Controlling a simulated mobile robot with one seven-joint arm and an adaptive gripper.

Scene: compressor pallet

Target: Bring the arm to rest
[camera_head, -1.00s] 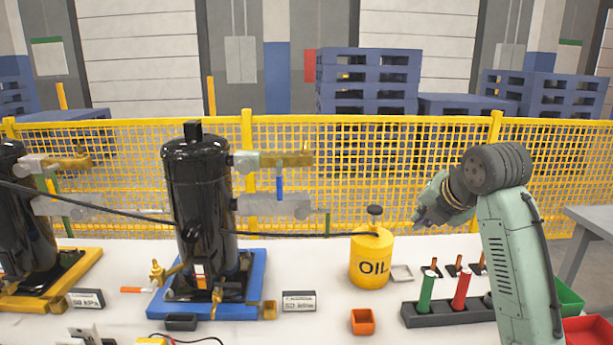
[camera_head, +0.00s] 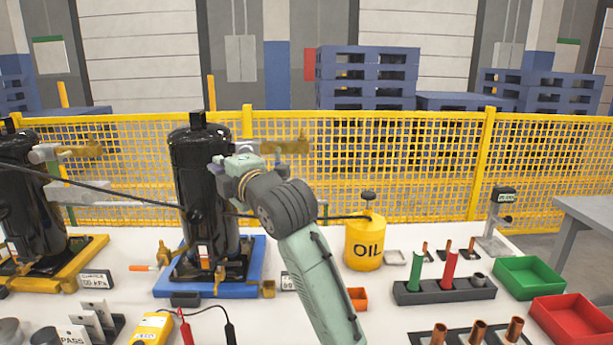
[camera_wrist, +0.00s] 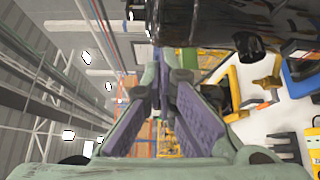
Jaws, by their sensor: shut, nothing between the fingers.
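My arm (camera_head: 318,285) rises from the bottom of the head view and bends left at a dark joint. The gripper's fingers are mostly hidden in the head view. In the wrist view my gripper (camera_wrist: 163,82) shows two green fingers with purple pads meeting at the tips, shut and empty. A black compressor body (camera_wrist: 215,25) fills the top right of that view; I cannot tell whether anything touches it.
A yellow oil can (camera_head: 364,243) stands right of my arm. A dark rack (camera_head: 440,292) holds green and red cylinders. A green bin (camera_head: 530,275) and a red bin (camera_head: 575,320) sit at the right. A yellow meter (camera_head: 152,328) lies in front. A yellow mesh fence (camera_head: 420,165) runs behind.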

